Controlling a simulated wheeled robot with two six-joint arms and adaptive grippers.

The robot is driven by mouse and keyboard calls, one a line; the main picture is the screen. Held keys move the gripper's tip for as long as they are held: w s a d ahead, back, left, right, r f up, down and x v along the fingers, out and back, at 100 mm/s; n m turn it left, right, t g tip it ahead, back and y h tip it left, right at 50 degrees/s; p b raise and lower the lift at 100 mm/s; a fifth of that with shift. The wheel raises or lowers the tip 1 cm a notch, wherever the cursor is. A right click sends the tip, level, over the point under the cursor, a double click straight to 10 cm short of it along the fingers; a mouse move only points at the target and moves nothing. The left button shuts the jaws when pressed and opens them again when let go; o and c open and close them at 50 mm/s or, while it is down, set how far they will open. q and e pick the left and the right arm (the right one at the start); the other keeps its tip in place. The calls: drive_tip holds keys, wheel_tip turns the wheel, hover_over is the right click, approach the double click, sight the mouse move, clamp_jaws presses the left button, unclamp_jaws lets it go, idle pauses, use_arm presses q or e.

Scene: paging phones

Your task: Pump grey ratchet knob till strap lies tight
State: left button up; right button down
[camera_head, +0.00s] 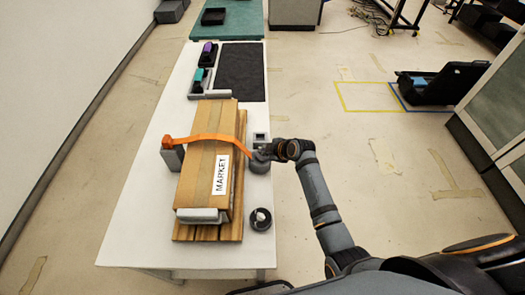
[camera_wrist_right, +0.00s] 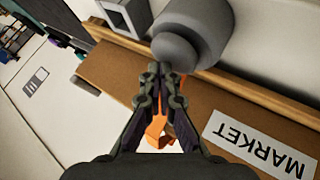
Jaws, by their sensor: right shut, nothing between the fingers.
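A brown box labelled MARKET (camera_head: 207,160) sits on a wooden pallet (camera_head: 208,233) on the white table. An orange strap (camera_head: 213,137) crosses the box from a grey post (camera_head: 172,158) on the left to the ratchet side on the right; it also shows behind my fingers in the right wrist view (camera_wrist_right: 158,132). The rounded grey ratchet knob (camera_wrist_right: 188,40) is just beyond my fingertips; whether they touch cannot be told. My right gripper (camera_head: 266,152) is at the box's right side, its fingers (camera_wrist_right: 160,72) shut and empty. My left gripper is out of view.
A dark round container (camera_head: 260,219) stands at the table's near right. A small grey square holder (camera_head: 260,139) is just behind the knob. Trays with purple and teal items (camera_head: 206,57) and a dark mat (camera_head: 240,72) lie farther back. The table's left side is clear.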

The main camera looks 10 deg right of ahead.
drive_tip(key=shift+r+p, duration=1.35)
drive_tip(key=shift+r, duration=0.1)
wheel_tip(320, 180, up, 5)
drive_tip(key=p, duration=0.4)
drive_tip(key=shift+p, duration=0.3)
idle(1.4)
